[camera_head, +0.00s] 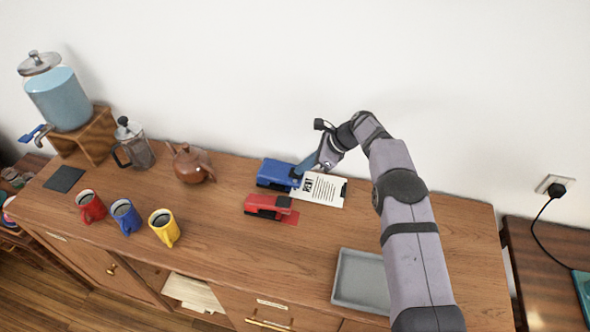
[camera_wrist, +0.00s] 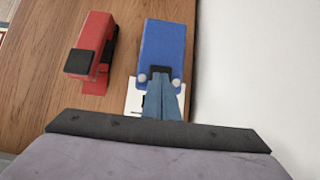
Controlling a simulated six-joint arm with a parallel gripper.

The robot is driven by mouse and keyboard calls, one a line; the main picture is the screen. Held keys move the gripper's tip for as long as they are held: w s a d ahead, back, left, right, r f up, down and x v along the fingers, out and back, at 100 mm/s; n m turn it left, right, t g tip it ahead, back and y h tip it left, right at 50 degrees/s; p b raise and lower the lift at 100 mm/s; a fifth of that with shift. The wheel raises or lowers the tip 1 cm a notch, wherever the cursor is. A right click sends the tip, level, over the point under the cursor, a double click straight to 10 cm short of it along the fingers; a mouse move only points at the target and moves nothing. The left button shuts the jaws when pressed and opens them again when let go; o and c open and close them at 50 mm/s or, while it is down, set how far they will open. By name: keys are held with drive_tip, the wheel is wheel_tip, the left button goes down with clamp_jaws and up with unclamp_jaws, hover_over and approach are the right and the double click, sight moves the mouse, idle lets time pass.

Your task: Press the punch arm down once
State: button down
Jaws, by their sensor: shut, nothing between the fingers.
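A blue desk device (camera_head: 277,173), which looks like the punch, stands on the wooden cabinet near the wall. A printed white sheet (camera_head: 322,190) lies at its right end. The blue body also shows in the wrist view (camera_wrist: 164,40), with two pale round knobs at its near end. My gripper (camera_head: 299,170) is shut and empty, its fingers pointing down at the right end of the blue device. In the wrist view, my fingertips (camera_wrist: 160,80) overlap the device's near end. I cannot tell whether they touch it. The fingers partly hide that end and the sheet.
A red stapler-like device (camera_head: 265,204) with a black part sits close in front, on a red sheet. A grey tray (camera_head: 362,280) lies front right. A brown teapot (camera_head: 190,164) and red, blue and yellow mugs (camera_head: 124,215) stand left. The white wall is close behind.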

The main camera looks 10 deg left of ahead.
drive_tip(key=shift+d+r+p, duration=0.25)
drive_tip(key=shift+d+p, duration=0.05)
drive_tip(key=shift+d, duration=0.2)
drive_tip(key=shift+d+r+p, duration=0.25)
drive_tip(key=shift+d+p, duration=0.05)
drive_tip(key=shift+d, duration=0.7)
drive_tip(key=shift+a, duration=0.1)
drive_tip(key=b+v, duration=0.2)
drive_tip(key=v, duration=0.5)
drive_tip(key=shift+r, duration=0.15)
